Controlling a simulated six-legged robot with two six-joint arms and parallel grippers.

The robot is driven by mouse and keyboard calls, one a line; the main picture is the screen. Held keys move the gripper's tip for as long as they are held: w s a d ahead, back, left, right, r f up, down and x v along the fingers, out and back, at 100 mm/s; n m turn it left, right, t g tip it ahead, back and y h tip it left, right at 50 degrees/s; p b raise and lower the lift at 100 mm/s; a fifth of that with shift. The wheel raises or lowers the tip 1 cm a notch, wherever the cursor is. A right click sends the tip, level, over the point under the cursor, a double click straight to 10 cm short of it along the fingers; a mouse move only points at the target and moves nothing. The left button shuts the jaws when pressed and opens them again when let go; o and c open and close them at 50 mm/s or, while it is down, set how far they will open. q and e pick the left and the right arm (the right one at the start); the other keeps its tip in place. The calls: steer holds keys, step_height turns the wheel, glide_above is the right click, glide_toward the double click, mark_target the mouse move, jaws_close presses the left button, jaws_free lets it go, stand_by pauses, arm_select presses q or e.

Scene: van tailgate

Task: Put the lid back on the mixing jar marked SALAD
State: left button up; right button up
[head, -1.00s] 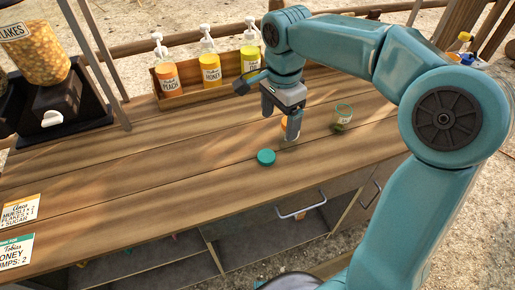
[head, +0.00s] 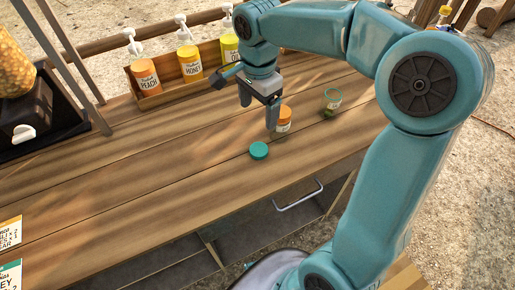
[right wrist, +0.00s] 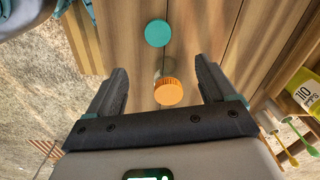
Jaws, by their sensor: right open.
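A teal lid (head: 259,151) lies flat on the wooden counter near its front edge; it also shows at the top of the right wrist view (right wrist: 158,33). An open jar (head: 331,102) with a green rim and dark green contents stands to the right; its label is too small to read. A jar with an orange lid (head: 284,118) stands between them; its lid shows between my fingers in the right wrist view (right wrist: 168,92). My right gripper (head: 258,112) is open and empty, above the counter just left of the orange-lidded jar and behind the teal lid. My left gripper is out of view.
A wooden rack (head: 155,101) at the back holds pump bottles, among them PEACH (head: 147,82) and HONEY (head: 189,66). A dispenser (head: 25,118) stands at the left. Order cards (head: 10,232) lie at the left front. The counter's middle left is clear.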

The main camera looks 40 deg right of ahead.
glide_above(260, 148)
step_height(260, 148, down, 9)
steer(key=shift+w+r+b, duration=0.15)
steer(key=shift+b, duration=0.15)
steer(key=shift+w, duration=0.1)
steer(key=shift+a, duration=0.1)
steer(key=shift+f, duration=0.45)
steer(key=f, duration=0.4)
steer(key=shift+s+f, duration=0.25)
steer(key=c, duration=1.1)
